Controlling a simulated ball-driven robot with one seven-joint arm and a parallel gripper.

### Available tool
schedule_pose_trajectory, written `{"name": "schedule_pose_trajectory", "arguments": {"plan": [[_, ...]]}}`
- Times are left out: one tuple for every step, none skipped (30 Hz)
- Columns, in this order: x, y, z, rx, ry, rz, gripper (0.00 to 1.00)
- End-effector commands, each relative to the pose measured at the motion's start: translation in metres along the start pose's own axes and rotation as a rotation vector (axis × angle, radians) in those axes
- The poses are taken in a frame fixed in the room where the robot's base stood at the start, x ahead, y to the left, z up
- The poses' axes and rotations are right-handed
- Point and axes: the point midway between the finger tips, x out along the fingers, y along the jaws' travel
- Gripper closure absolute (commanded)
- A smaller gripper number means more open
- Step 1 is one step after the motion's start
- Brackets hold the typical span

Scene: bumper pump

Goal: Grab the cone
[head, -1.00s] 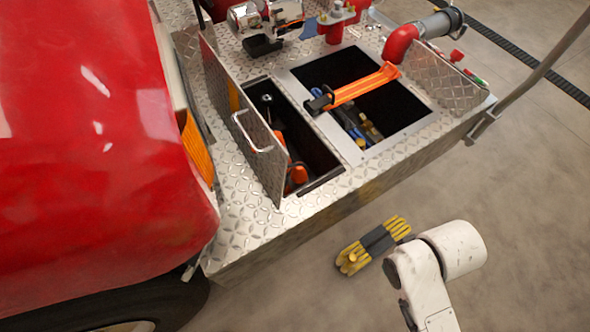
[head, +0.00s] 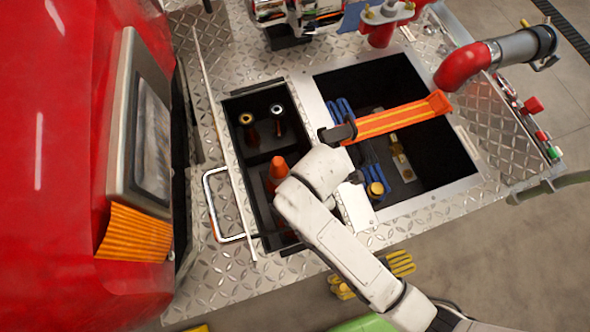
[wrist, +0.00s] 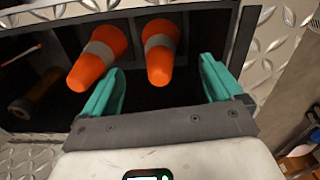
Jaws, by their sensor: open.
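In the wrist view, two orange cones with grey bands lie in a dark compartment. The right cone (wrist: 161,68) shows between the teal fingers of my gripper (wrist: 163,64), which is open. The left cone (wrist: 98,58) is just outside the left finger. I cannot tell whether a finger touches either cone. In the head view, an orange cone tip (head: 278,168) shows in the narrow compartment (head: 233,108) beside my arm. My gripper is hidden there behind my own wrist.
An orange bar (head: 395,119) crosses the wider compartment to the right. The red vehicle body (head: 60,130) bounds the left. Two dark nozzle-like items (head: 262,120) sit at the compartment's far end.

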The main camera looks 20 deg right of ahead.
Motion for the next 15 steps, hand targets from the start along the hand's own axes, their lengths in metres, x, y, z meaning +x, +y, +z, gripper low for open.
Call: {"name": "schedule_pose_trajectory", "arguments": {"plan": [[0.003, 0.005, -0.013, -0.101, -0.001, -0.003, 0.07], [0.004, 0.006, -0.019, -0.153, -0.003, -0.006, 0.07], [0.005, 0.008, -0.025, -0.212, -0.003, -0.008, 0.07], [0.006, 0.009, -0.03, -0.249, -0.004, -0.009, 0.07], [0.007, 0.01, -0.033, -0.28, -0.005, -0.011, 0.07], [0.008, 0.011, -0.036, -0.311, -0.005, -0.013, 0.07], [0.009, 0.011, -0.038, -0.329, -0.005, -0.014, 0.07], [0.011, 0.011, -0.039, -0.342, -0.006, -0.015, 0.07], [0.016, 0.011, -0.04, -0.352, -0.006, -0.016, 0.07], [0.02, 0.011, -0.041, -0.356, -0.006, -0.017, 0.07], [0.024, 0.011, -0.041, -0.357, -0.007, -0.018, 0.07], [0.031, 0.011, -0.04, -0.357, -0.007, -0.018, 0.07], [0.035, 0.01, -0.04, -0.356, -0.007, -0.018, 0.07], [0.04, 0.01, -0.04, -0.356, -0.007, -0.018, 0.07], [0.046, 0.01, -0.04, -0.355, -0.007, -0.018, 0.07]]}}
